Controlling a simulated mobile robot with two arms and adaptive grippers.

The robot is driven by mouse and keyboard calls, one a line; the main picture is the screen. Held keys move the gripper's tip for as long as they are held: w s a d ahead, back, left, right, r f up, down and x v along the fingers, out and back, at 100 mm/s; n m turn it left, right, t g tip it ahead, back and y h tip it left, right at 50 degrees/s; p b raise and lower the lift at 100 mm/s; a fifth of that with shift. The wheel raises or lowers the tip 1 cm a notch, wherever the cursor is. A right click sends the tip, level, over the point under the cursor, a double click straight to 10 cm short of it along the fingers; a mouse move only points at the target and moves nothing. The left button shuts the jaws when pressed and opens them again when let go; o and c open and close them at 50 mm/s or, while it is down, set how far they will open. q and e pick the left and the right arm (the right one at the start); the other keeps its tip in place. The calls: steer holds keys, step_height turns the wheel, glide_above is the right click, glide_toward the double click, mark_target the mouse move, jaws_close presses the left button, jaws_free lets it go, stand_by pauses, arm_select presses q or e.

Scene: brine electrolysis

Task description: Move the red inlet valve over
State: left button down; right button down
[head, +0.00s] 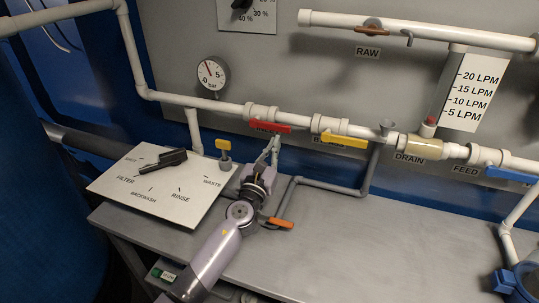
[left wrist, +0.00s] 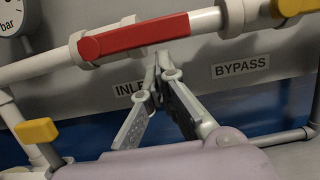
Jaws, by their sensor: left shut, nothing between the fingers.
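The red inlet valve handle (head: 270,127) lies along the white pipe at the centre of the head view, above a partly covered label. In the left wrist view the red handle (left wrist: 134,37) runs along the pipe above the INLET label (left wrist: 130,88). My left gripper (head: 275,142) is just below the handle in the head view. In the left wrist view its fingertips (left wrist: 158,62) are together, just under the handle's right half, with nothing between them. I cannot tell whether they touch the handle. My right gripper is not in view.
The yellow bypass handle (head: 343,140) is right of the red one. A pressure gauge (head: 211,74) is up left. A small yellow valve (head: 223,146) stands beside the white selector panel (head: 118,184). An orange handle (head: 280,223) is close to my left arm. The grey bench (head: 370,245) is clear at right.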

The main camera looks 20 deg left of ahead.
arm_select(q)
steer(key=shift+w+d+r+n, duration=0.15)
steer(key=shift+r+n, duration=0.1)
steer(key=shift+n, duration=0.15)
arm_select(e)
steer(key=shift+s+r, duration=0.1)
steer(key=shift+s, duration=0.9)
arm_select(q)
steer(key=shift+d+r+n+y+p, duration=0.1)
steer(key=shift+r+n+y+p, duration=0.1)
steer(key=shift+n+y+p, duration=0.25)
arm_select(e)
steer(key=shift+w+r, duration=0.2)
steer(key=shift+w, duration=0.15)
